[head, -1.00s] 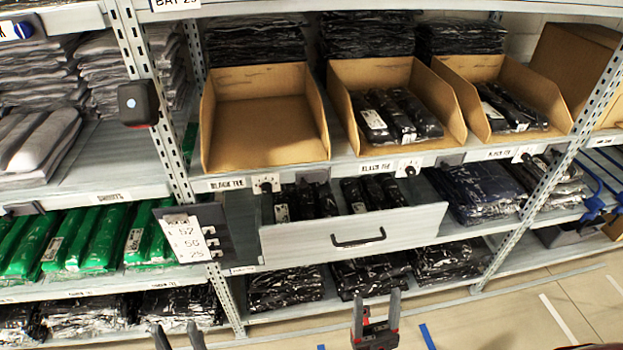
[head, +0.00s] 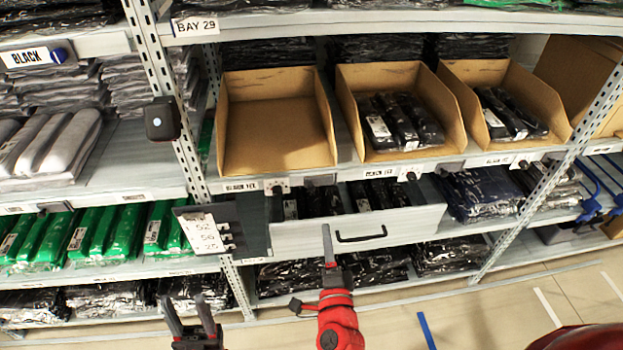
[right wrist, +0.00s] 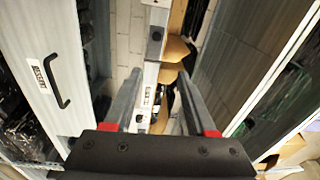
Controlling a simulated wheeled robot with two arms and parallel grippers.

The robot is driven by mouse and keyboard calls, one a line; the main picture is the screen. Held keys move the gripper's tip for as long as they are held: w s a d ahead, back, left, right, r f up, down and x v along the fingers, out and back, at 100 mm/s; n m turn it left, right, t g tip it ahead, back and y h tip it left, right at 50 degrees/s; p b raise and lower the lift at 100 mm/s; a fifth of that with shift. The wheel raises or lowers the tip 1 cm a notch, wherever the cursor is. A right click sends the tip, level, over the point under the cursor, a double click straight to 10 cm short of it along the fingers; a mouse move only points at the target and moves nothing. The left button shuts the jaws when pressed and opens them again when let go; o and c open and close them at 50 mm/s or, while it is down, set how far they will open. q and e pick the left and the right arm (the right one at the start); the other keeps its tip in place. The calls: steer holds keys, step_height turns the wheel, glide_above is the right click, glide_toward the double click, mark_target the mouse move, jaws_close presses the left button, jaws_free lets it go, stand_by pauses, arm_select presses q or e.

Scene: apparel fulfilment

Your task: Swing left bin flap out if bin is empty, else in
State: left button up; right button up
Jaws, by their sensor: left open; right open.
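The left bin (head: 275,130), an open cardboard bin on the middle shelf, shows a bare floor and is empty. Below its front edge, beside the "BLACK TEE" label, is a small white plate with a dark knob (head: 277,187); it may be the flap, but I cannot tell its position. My right gripper (head: 328,240) is seen edge-on before the open drawer, below and right of that plate. In the right wrist view its fingers (right wrist: 157,95) are apart with nothing between them. My left gripper (head: 187,308) is open and empty, low at the left, before the bottom shelf.
A grey drawer (head: 425,222) with a black handle is pulled out below the bins. The middle bin (head: 350,100) and right bin (head: 455,95) hold black packages. A numbered sign (head: 207,232) juts out beside the rack post (head: 165,95).

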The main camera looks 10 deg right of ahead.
steer(key=a+y, duration=0.1)
steer(key=p, duration=0.4)
glide_toward(312, 190)
steer(key=shift+g, duration=0.3)
steer(key=w, duration=0.9)
steer(key=shift+w+a+r, duration=0.1)
steer(key=shift+w+r, duration=0.1)
steer(key=shift+r, duration=0.2)
steer(key=shift+w+f, duration=0.1)
steer(key=shift+w, duration=0.45)
jaws_close()
